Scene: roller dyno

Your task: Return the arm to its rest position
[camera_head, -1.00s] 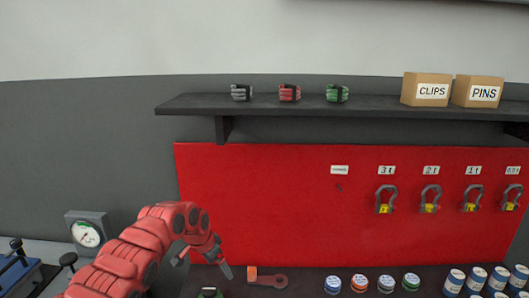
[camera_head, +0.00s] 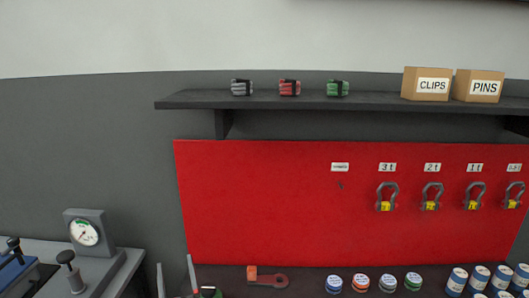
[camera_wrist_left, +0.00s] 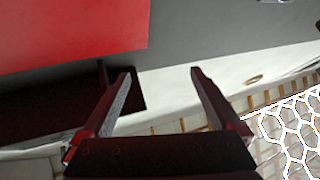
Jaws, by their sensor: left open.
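My left gripper (camera_head: 174,261) shows only as two fingertips at the bottom edge of the head view, in front of the gap between the grey bench and the dark ledge. The rest of that arm is out of the head view. In the left wrist view the gripper (camera_wrist_left: 160,73) is open, its two fingers apart with nothing between them. My right gripper is in neither view.
A red board (camera_head: 260,200) carries several shackles (camera_head: 386,197) at right. A gauge (camera_head: 84,233) stands at left. A shelf (camera_head: 300,101) with straps and boxes is above.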

